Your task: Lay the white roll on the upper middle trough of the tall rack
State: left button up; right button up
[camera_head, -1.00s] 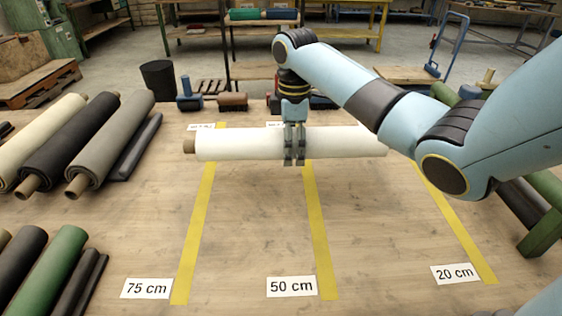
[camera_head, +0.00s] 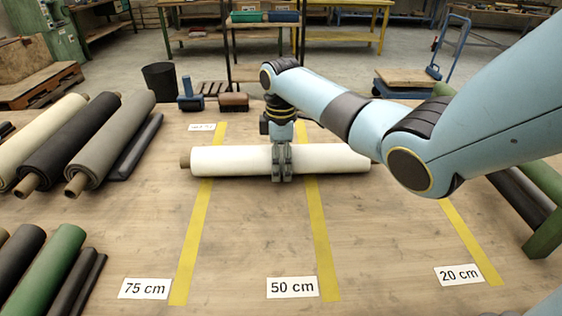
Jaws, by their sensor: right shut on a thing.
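The white roll (camera_head: 225,161) lies level, left to right, across the middle of the view, over the wooden table. Its brown core shows at the left end. My right gripper (camera_head: 282,178) is shut around the roll near its middle, fingers pointing down. I cannot tell whether the roll touches the table. A green frame (camera_head: 545,236) with dark rolls is partly in view at the right. I cannot tell which is the tall rack. My left gripper is out of view.
The table (camera_head: 250,235) is clear in front of the roll, with yellow strips and distance labels. Several rolls lie at left, including a grey roll (camera_head: 117,140) and a green roll (camera_head: 50,267). A blue tool (camera_head: 190,95) and brown brush (camera_head: 233,102) lie behind.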

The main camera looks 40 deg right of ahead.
jog(key=o, duration=1.7)
